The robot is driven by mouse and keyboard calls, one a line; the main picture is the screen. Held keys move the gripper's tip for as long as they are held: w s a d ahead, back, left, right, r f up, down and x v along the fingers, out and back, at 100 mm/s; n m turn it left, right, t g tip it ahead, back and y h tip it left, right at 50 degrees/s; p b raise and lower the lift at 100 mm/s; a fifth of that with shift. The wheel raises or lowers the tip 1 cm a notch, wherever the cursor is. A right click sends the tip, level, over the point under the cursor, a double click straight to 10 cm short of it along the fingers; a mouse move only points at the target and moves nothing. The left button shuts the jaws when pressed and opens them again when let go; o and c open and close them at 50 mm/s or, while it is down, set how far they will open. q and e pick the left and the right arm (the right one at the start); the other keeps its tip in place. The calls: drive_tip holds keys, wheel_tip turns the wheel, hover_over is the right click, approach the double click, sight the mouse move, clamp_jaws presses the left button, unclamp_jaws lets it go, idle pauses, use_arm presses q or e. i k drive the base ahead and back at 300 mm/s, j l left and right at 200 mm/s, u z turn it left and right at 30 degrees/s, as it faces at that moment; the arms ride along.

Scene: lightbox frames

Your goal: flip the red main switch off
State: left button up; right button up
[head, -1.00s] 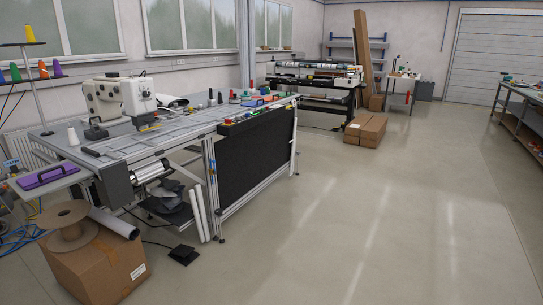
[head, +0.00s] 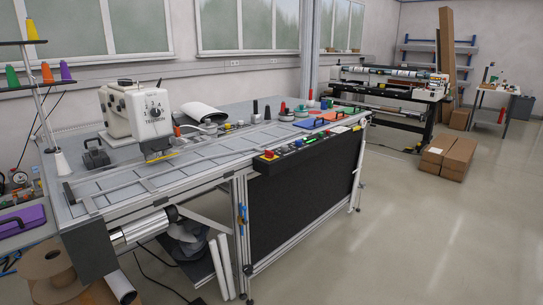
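A small red control on a yellow base (head: 268,155) sits at the near left end of a black control strip (head: 312,148). The strip runs along the front edge of the long machine table (head: 215,160). The red control is too small to tell whether it is the main switch or which way it is set. Green and other small controls sit farther along the strip. Neither of my grippers is in view.
A white sewing head (head: 135,112) stands on the table. A black panel (head: 305,190) closes the table's front right side. A purple case (head: 22,220), a cardboard spool (head: 45,264) and white rolls (head: 222,268) crowd the left. Open floor (head: 420,240) lies right, with cardboard boxes (head: 448,157) beyond.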

sight(269, 154)
drive_tip(key=i+z, duration=0.2)
drive_tip(key=i, duration=1.85)
